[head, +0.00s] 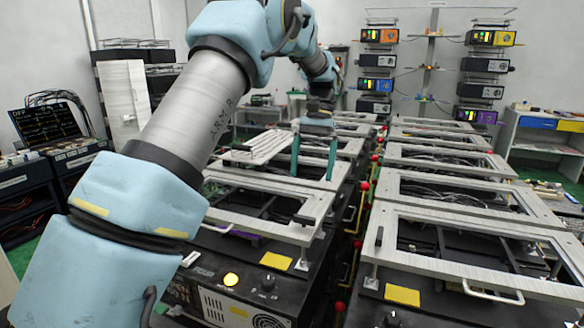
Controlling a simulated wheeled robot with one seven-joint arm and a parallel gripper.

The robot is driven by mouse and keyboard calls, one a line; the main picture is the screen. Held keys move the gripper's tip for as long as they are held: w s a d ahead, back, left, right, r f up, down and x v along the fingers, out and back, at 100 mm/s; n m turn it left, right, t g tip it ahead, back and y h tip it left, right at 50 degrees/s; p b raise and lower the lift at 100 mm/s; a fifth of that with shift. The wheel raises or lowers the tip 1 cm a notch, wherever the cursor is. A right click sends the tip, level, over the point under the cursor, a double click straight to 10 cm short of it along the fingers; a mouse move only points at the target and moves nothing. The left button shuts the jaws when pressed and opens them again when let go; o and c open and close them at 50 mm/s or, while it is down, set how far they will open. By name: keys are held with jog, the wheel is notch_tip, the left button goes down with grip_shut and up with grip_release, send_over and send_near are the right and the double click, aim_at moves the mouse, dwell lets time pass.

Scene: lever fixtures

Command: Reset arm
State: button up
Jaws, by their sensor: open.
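My arm (200,105) reaches from the lower left up and away over the left row of fixtures. My gripper (314,158) points down in the middle of the head view, with its two green fingers apart. It is over the left row, near a silver slatted plate (262,146) that lies to its left. Nothing shows between the fingers. Whether the fingertips touch the frame below cannot be told. The nearest left fixture (300,229) has a silver frame over a black box with a lit yellow button (231,280).
A right row of silver-framed fixtures (470,240) runs back, parallel to the left row. A narrow gap with red knobs (364,186) lies between the rows. Shelves with a monitor (45,122) stand at left. Racks of coloured units (490,38) stand at the back.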

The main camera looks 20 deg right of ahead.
jog(key=s+a+f+n+t+h, duration=0.1)
jog(key=s+a+f+n+t, duration=0.15)
jog(key=a, duration=1.05)
jog(key=s+a+f+n+t+h, duration=0.1)
jog(key=s+a+f+n+h, duration=0.15)
jog(key=a, duration=1.05)
jog(key=s+a+f+n+t, duration=0.1)
jog(key=s+a+f, duration=0.1)
jog(key=s+a, duration=0.5)
jog(key=shift+a+n, duration=0.15)
jog(key=shift+n, duration=0.15)
jog(key=shift+w+f+t+y, duration=0.1)
jog(key=shift+t+y, duration=0.15)
jog(key=shift+c, duration=0.2)
